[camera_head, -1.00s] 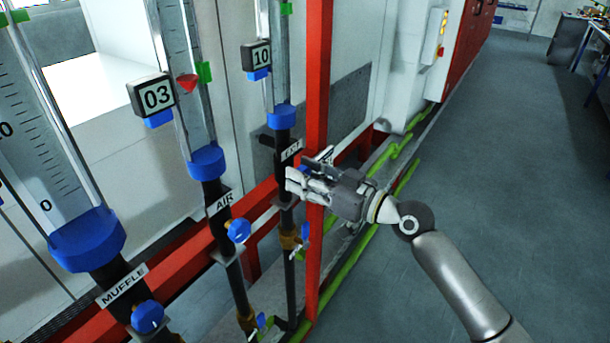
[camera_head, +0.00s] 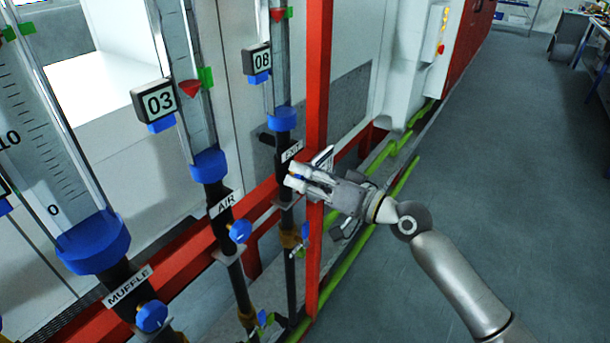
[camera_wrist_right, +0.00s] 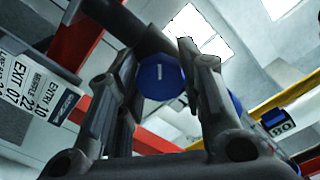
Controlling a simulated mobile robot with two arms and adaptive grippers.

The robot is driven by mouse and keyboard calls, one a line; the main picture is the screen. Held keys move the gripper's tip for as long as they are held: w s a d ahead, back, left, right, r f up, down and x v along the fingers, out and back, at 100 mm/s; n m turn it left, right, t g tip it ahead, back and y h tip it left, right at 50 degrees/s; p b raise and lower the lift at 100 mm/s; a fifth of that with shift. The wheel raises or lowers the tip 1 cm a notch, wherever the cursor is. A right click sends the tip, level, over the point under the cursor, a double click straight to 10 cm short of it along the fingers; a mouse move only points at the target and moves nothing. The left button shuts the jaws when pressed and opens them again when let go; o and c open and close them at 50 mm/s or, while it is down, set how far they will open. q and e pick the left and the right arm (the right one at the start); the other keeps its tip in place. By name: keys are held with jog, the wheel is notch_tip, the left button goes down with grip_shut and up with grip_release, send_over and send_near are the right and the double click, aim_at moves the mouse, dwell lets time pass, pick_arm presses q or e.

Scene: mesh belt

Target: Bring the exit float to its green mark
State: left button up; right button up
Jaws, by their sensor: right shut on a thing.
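The exit tube (camera_head: 281,60) is the far one, with a display reading 08 (camera_head: 257,60). Its red float (camera_head: 277,14) shows near the top edge of the head view, beside the green mark (camera_head: 289,12) and at about the same height. The exact offset is too small to tell. My right gripper (camera_head: 294,176) is at the foot of this tube, below the EXIT label (camera_head: 291,152). In the wrist view its fingers are shut on the blue exit knob (camera_wrist_right: 160,78), mostly hidden in the head view. My left gripper is not in view.
A red post (camera_head: 317,90) stands close beside my right gripper. The AIR tube (camera_head: 192,45) reads 03, its red float (camera_head: 189,88) by a green mark (camera_head: 207,78). The MUFFLE tube (camera_head: 45,150) is nearest. A placard (camera_wrist_right: 48,98) lists numbers. Open floor (camera_head: 490,150) lies right.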

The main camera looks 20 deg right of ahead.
dwell(0.3)
jog(key=o, duration=1.1)
jog(key=shift+c, duration=0.2)
jog(key=v, duration=1.2)
